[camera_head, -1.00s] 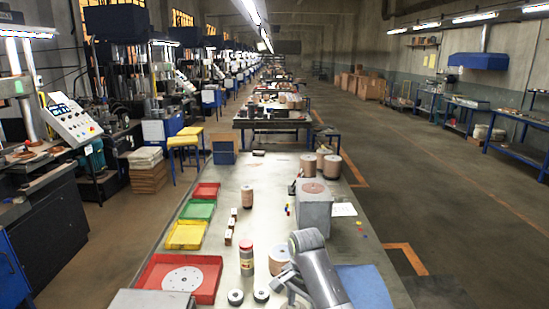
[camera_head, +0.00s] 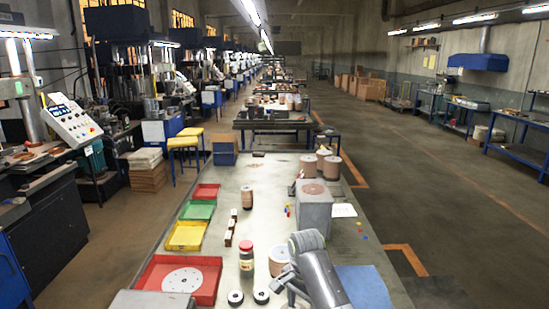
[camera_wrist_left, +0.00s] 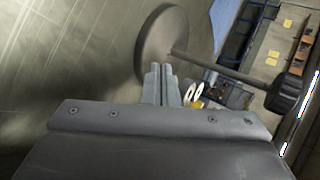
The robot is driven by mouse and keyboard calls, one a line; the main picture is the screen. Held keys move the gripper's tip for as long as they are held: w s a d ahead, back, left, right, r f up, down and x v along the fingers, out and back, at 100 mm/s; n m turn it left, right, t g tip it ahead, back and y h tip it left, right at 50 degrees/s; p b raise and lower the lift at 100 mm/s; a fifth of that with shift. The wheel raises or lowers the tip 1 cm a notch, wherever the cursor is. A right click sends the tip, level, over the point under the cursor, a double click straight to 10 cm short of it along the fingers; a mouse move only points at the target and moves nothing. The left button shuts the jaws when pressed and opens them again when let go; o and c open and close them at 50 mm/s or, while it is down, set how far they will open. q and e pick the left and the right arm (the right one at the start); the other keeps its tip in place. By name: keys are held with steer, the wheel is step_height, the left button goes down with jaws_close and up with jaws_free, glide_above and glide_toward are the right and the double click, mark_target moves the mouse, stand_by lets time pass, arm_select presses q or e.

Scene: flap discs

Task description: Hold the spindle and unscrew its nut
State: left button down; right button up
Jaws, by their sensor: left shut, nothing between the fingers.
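In the left wrist view a spindle (camera_wrist_left: 225,70) shows as a thin dark rod running from a round grey disc (camera_wrist_left: 158,44) to a dark knob-like piece (camera_wrist_left: 287,95) at the right, possibly the nut. My left gripper (camera_wrist_left: 160,72) is shut and empty. In the picture its fingertips overlap the lower part of the disc; I cannot tell whether they touch it. I cannot pick out the spindle or left gripper in the head view.
On the bench (camera_head: 262,200) stand a red-capped jar (camera_head: 246,262), two dark rings (camera_head: 261,296), a grey block (camera_head: 314,210) and several copper-coloured rolls. Red, green and yellow trays line the left edge. A white disc (camera_head: 182,280) lies in the front red tray (camera_head: 212,270).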

arm_select(q)
steer(key=shift+f, duration=0.55)
stand_by(0.4)
steer(key=shift+r, duration=3)
